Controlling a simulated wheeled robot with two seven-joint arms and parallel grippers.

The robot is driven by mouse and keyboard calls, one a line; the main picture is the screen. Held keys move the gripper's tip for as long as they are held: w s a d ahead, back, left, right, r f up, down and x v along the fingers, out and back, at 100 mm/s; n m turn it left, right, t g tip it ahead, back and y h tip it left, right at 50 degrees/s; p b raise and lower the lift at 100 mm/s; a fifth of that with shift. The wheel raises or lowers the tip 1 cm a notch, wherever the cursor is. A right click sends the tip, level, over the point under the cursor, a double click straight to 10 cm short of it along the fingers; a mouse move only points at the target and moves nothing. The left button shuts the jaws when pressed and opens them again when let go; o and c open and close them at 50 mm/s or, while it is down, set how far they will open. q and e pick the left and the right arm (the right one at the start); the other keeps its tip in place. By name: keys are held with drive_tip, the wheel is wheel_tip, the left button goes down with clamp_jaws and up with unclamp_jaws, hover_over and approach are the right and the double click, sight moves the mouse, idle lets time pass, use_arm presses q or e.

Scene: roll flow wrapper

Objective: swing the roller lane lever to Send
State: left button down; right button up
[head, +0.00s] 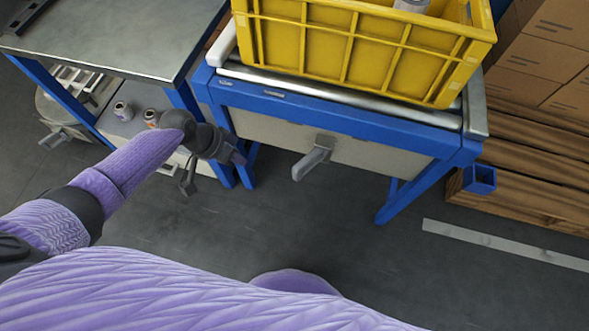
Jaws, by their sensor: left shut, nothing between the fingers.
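The roller lane lever (313,160) is a grey handle on the front panel of the blue-framed roller lane (350,116). Its grip points down and to the left from its pivot. No Send marking can be made out. My left gripper (240,155) is shut and empty, to the left of the lever near the lane's left front leg. It is apart from the lever, with a gap of floor and panel between them. My right gripper is not in view.
A yellow crate (350,52) stands on the lane's rollers. Cardboard boxes (535,70) sit on pallets (530,180) at the right. The floor before the lane is clear.

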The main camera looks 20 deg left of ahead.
sight(311, 161)
use_arm(q)
drive_tip(key=w+d+r+m+g+h+b, duration=0.1)
drive_tip(key=w+d+r+m+h+b, duration=0.1)
drive_tip(key=d+r+m+h, duration=0.15)
drive_tip(key=s+b+x, duration=0.1)
drive_tip(key=b+x, duration=0.4)
drive_tip(key=x, duration=0.4)
drive_tip(key=shift+w+n+y, duration=0.35)
drive_tip(key=shift+w+y, duration=0.1)
drive_tip(key=shift+w, duration=0.05)
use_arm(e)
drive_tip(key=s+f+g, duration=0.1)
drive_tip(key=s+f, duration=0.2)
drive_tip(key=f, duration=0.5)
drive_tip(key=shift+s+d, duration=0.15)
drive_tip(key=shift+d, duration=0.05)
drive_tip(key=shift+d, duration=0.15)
